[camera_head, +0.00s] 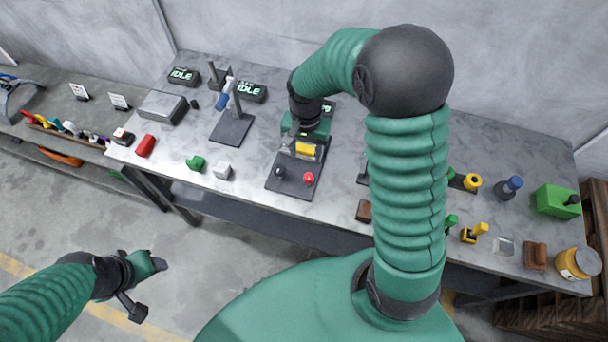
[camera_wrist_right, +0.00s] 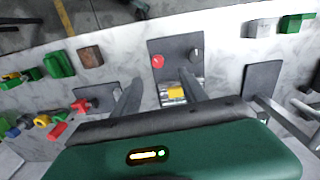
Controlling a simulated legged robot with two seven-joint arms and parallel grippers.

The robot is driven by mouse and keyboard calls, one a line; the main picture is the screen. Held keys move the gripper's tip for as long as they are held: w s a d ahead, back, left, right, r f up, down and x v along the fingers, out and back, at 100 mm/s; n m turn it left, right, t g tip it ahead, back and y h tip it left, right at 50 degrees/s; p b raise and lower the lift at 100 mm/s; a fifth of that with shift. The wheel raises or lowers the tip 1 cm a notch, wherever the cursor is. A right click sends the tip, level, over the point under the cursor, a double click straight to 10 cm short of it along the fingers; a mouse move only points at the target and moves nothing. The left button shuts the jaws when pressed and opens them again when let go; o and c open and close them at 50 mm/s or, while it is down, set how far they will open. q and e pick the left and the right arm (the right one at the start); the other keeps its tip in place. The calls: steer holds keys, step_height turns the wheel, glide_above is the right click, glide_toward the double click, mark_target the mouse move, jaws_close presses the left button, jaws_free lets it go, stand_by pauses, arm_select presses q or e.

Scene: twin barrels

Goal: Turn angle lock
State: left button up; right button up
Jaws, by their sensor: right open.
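A dark panel (camera_head: 293,187) on the table carries a silver bracket with a yellow block (camera_head: 306,149), a red knob (camera_head: 308,179) and a black knob (camera_head: 280,173). I cannot tell which of these is the angle lock. My right gripper (camera_head: 304,137) is at the panel's far end, by the yellow block. In the right wrist view, the open fingers (camera_wrist_right: 160,88) stand apart with the yellow block (camera_wrist_right: 176,91) between them, nearer the right finger; contact cannot be made out. My left gripper (camera_head: 148,286) is open and empty, off the table's front.
A stand on a dark base (camera_head: 231,130), a grey box (camera_head: 163,108), a green block (camera_head: 196,163) and a light cube (camera_head: 222,170) are left of the panel. A brown block (camera_head: 364,210) is to the right. My right arm hides part of the table.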

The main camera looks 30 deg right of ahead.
glide_toward(309, 176)
steer(key=shift+a, duration=0.7)
steer(key=f, duration=0.3)
steer(key=d+f+p, duration=0.1)
steer(key=f, duration=0.2)
steer(key=d+f, duration=0.1)
steer(key=f, duration=0.2)
steer(key=shift+a+f, duration=0.15)
steer(key=shift+a, duration=0.55)
steer(key=shift+c, duration=0.3)
steer(key=shift+a, duration=0.1)
steer(key=shift+c, duration=1.3)
steer(key=shift+s, duration=0.1)
steer(key=shift+c, duration=1.1)
arm_select(q)
steer(key=shift+s+d+r, duration=0.1)
steer(key=shift+d+r, duration=0.2)
steer(key=shift+r, duration=0.55)
arm_select(e)
steer(key=shift+d, duration=0.45)
jaws_close()
